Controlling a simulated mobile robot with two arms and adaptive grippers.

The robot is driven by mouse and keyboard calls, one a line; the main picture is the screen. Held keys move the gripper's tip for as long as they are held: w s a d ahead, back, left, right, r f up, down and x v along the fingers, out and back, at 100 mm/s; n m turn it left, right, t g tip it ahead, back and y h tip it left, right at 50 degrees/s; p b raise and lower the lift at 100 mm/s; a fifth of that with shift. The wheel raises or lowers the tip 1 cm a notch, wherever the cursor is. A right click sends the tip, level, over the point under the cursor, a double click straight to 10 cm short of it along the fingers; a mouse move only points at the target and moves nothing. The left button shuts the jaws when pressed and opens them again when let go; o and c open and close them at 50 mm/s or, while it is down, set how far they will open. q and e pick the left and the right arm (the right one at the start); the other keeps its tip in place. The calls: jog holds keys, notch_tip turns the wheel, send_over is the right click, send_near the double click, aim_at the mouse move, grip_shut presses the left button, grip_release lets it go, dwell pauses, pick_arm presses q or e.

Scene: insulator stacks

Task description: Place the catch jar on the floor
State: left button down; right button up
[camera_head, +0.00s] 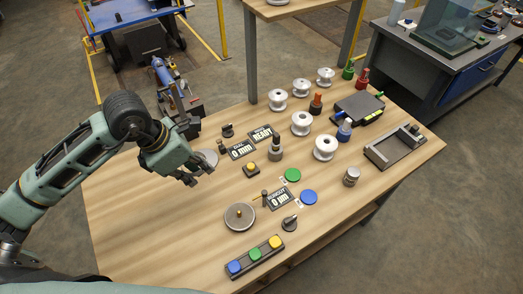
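A small grey metal jar-like cylinder (351,177) stands upright on the right part of the wooden table (150,215). It may be the catch jar, but I cannot tell for sure. My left gripper (200,173) hangs over the left part of the table, far to the left of this cylinder. Its dark fingers are apart with nothing visible between them. A flat grey disc (209,156) is partly hidden behind the gripper. My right gripper is out of view.
Bare floor (440,220) lies to the right. A grey bench (410,70) stands behind.

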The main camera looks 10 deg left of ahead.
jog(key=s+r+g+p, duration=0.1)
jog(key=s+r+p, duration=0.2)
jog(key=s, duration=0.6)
pick_arm(q)
jog(key=w+d+f, duration=0.2)
jog(key=f, duration=0.1)
jog(key=w+d+f+p, duration=0.1)
jog(key=w+d+f, duration=0.1)
jog(key=d+f, duration=0.1)
jog(key=w+d+f+p, duration=0.1)
jog(key=w+d+f, duration=0.1)
jog(key=f, duration=0.1)
jog(key=shift+w+d+f, duration=0.15)
jog(key=shift+d+f, duration=0.1)
jog(key=shift+d, duration=0.15)
jog(key=shift+w+f, duration=0.1)
jog(key=shift+f, duration=0.2)
jog(key=c, duration=2.5)
grip_release()
jog(key=shift+f, duration=0.1)
jog(key=o, duration=0.5)
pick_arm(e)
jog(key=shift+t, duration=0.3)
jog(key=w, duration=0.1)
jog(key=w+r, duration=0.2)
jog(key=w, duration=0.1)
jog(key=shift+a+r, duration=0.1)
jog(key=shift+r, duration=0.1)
